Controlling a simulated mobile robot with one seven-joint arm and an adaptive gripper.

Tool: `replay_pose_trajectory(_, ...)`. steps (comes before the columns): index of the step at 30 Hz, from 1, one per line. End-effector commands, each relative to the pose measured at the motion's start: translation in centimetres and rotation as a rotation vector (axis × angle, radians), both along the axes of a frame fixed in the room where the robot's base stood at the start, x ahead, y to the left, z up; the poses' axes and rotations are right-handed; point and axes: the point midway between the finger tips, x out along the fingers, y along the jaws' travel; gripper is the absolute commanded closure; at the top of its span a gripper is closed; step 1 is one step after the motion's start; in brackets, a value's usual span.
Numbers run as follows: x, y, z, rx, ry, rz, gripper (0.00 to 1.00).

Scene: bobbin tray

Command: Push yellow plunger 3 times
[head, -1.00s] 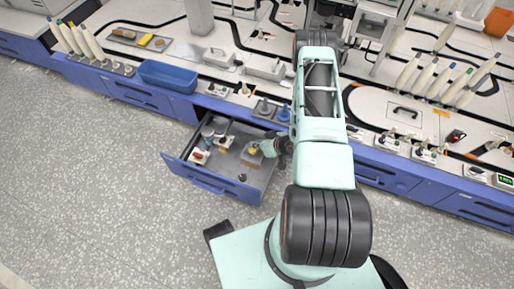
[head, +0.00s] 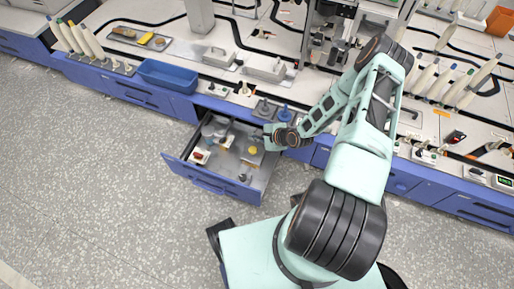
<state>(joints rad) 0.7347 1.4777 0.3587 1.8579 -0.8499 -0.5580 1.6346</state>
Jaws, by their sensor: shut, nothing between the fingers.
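The yellow plunger (head: 253,150) shows as a small yellow spot on a pale block inside the open blue drawer, right of the drawer's middle. My gripper (head: 268,131) is just beyond and to the right of the plunger in the head view, over the drawer's far right corner. It looks apart from the plunger, though its height above it is hard to judge. The gripper is shut and holds nothing. Its fingertips are small and partly hidden by my wrist. Whether the plunger is pressed down cannot be told.
The drawer (head: 209,185) also holds a pale block with a red part (head: 199,155) at left and a small dark piece (head: 242,177) near the front. A blue fitting (head: 284,113) stands on the bench edge behind my wrist. A blue bin (head: 167,74) sits farther left.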

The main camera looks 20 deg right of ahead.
Motion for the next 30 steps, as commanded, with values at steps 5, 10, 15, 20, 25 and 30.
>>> replay_pose_trajectory(5,0.3,0.4,0.7,0.092,0.056,-0.096,1.00)
replay_pose_trajectory(10,0.4,0.6,0.8,0.117,0.072,-0.120,1.00)
replay_pose_trajectory(15,0.4,0.6,0.8,0.116,0.072,-0.120,1.00)
replay_pose_trajectory(20,0.4,0.6,0.7,0.115,0.071,-0.118,1.00)
replay_pose_trajectory(25,0.4,0.5,-0.2,0.115,0.071,-0.118,1.00)
replay_pose_trajectory(30,0.4,0.6,-2.1,0.114,0.070,-0.117,1.00)
